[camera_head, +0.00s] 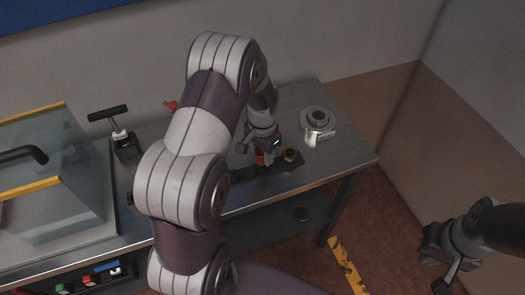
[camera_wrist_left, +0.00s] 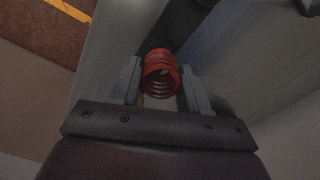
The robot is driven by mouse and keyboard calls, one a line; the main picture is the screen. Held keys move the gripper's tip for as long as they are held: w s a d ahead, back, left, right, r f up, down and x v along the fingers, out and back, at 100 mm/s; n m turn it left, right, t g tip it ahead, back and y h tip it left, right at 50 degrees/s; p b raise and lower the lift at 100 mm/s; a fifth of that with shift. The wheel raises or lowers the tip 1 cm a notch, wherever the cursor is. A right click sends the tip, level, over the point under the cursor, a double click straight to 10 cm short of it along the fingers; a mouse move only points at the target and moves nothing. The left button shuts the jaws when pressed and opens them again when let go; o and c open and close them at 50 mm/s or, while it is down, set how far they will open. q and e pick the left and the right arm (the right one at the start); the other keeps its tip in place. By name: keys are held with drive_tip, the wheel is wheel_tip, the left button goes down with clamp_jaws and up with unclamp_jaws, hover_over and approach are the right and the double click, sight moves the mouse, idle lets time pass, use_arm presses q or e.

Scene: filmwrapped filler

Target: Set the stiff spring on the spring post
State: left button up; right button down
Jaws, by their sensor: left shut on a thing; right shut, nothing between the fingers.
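The stiff spring is a red coil; it shows in the left wrist view (camera_wrist_left: 160,75) between the two fingers of my left gripper (camera_wrist_left: 161,84). In the head view only a small red part of the spring (camera_head: 260,158) shows below my left gripper (camera_head: 262,150), over a dark strip (camera_head: 285,165) on the bench. The gripper is shut on the spring. I cannot make out the spring post, nor whether the spring touches anything below. My right gripper (camera_head: 437,262) is shut and empty, off the bench at the lower right.
A brass-coloured round piece (camera_head: 291,156) sits at the strip's right end. A grey round metal fixture (camera_head: 318,119) stands behind it on the bench (camera_head: 347,150). A black-handled clamp (camera_head: 122,140) and a clear-covered box (camera_head: 50,160) are at left. My left arm hides the bench middle.

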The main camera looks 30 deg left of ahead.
use_arm(q)
drive_tip(key=shift+f+b, duration=0.5)
drive_tip(key=shift+f, duration=0.45)
drive_tip(key=o, duration=1.1)
wheel_tip(320, 180, up, 13)
drive_tip(key=shift+f+b, duration=0.15)
drive_tip(key=shift+b, duration=0.65)
